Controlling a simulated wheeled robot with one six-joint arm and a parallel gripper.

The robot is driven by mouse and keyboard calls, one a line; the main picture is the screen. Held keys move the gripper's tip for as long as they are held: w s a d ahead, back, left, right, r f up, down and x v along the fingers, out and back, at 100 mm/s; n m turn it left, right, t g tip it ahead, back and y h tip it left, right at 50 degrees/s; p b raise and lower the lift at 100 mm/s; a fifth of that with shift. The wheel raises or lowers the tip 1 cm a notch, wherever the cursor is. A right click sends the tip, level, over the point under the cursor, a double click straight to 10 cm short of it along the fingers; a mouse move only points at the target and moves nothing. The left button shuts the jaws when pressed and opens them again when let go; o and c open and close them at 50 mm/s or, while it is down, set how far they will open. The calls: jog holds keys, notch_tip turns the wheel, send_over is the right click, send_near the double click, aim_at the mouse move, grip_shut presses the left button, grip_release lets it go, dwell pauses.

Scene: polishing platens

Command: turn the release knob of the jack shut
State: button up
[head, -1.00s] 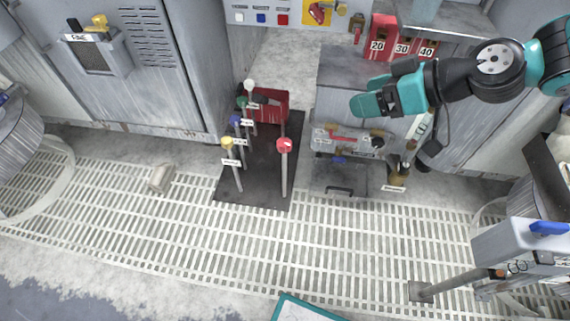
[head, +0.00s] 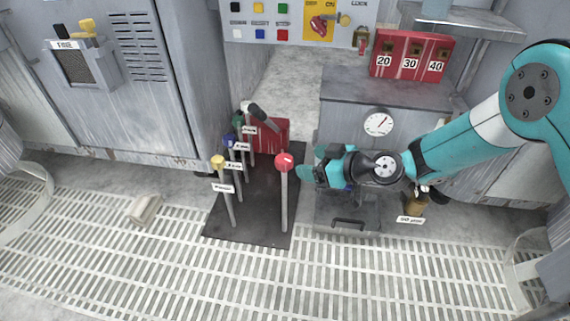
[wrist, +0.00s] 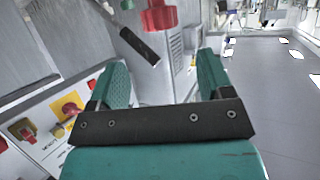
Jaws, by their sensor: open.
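A red ball-like knob (head: 284,161) tops a grey post on a dark base plate (head: 255,215). Behind it on the plate is a red body (head: 272,133) with a black-ended lever (head: 262,114); I cannot tell for certain which part is the jack's release knob. My gripper (head: 312,165) is open just right of the red-topped post, with its fingers pointing left. In the wrist view nothing shows between the open fingers (wrist: 163,80). A red part (wrist: 158,15) and a dark-ended bar (wrist: 140,45) show beyond them. I cannot tell whether a finger touches the post.
Several labelled posts with yellow (head: 218,162), blue and green tops stand left on the plate. A gauge (head: 378,123) sits right, near my arm. A red box numbered 20, 30, 40 (head: 410,55) stands behind. The grating (head: 270,275) in front is largely clear.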

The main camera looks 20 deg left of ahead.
aim_at(285, 158)
jog(key=b+x, duration=0.2)
jog(key=x, duration=0.6)
jog(key=shift+f+b, duration=0.3)
jog(key=shift+b, duration=0.1)
jog(key=shift+w+a, duration=0.2)
jog(key=shift+a, duration=0.4)
jog(key=c, duration=0.9)
